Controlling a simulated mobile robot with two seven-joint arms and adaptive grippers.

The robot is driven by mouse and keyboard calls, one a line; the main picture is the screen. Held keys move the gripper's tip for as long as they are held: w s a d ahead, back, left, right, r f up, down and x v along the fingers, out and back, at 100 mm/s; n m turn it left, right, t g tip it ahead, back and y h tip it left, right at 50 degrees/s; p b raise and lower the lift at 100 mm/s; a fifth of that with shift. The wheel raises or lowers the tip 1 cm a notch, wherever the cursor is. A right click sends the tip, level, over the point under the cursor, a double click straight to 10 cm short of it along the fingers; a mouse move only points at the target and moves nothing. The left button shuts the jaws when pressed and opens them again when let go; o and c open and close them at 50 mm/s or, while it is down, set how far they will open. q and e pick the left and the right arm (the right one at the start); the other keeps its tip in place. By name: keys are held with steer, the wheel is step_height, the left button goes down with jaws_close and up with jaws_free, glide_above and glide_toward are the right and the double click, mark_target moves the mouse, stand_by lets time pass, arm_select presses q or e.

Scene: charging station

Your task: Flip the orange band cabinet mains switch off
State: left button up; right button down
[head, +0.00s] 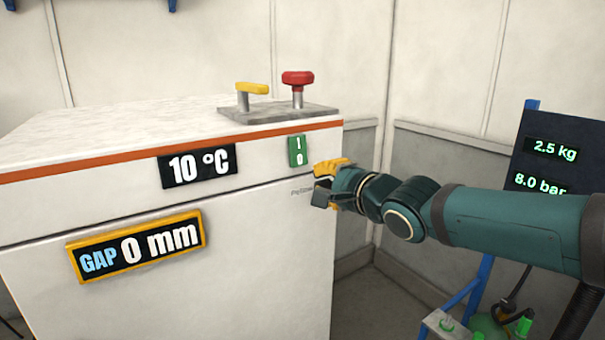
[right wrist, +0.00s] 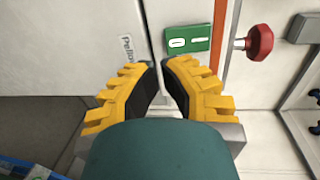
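The mains switch is a green rocker marked I above 0 (head: 296,151), at the right end of the white cabinet's front (head: 90,290), just below the orange band (head: 80,165). Which side is pressed in, I cannot tell. In the right wrist view the switch (right wrist: 188,39) lies just beyond my fingertips, up and to the right. My right gripper (head: 322,180) is below and right of the switch, close to the cabinet front. Its yellow fingers (right wrist: 160,64) lean inward with the tips nearly together and nothing between them. My left gripper is not in view.
A red mushroom knob (head: 298,80) and a yellow handle (head: 250,89) stand on a plate on the cabinet top. Displays read 10 °C (head: 198,165) and GAP 0 mm (head: 137,246). A dark panel (head: 560,140) with readouts stands at the right.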

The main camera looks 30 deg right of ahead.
mark_target(293, 170)
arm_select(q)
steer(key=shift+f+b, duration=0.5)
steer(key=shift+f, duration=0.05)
arm_select(e)
steer(key=w, duration=0.5)
steer(key=w+f, duration=0.1)
steer(key=w, duration=0.1)
steer(key=shift+w+a, duration=0.25)
steer(key=shift+a, duration=0.05)
steer(key=shift+f, duration=0.1)
